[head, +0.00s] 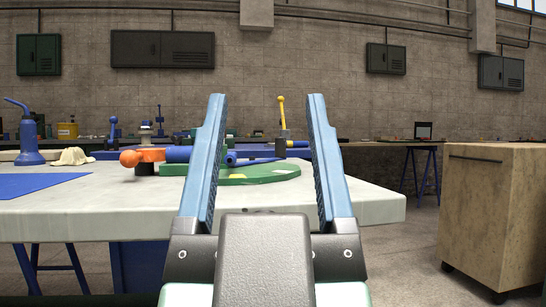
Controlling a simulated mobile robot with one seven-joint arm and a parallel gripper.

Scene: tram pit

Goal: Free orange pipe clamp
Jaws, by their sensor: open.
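An orange piece, which looks like the pipe clamp (146,156), sits on the white table left of my gripper. It joins a blue pipe (178,154) that runs right and passes behind my gripper's left finger. A dark block stands under the orange piece. My gripper (266,110) is in front of the table, with two blue fingers spread wide and nothing between them. It points toward the table and appears apart from the clamp. A green round plate (258,173) lies on the table behind the fingers, partly hidden by them. How the clamp is fastened cannot be made out.
A blue oil can (27,145), a cloth (73,157) and a blue mat (38,185) are on the table (90,215) at left. A wooden cabinet (492,215) stands at right, with floor between.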

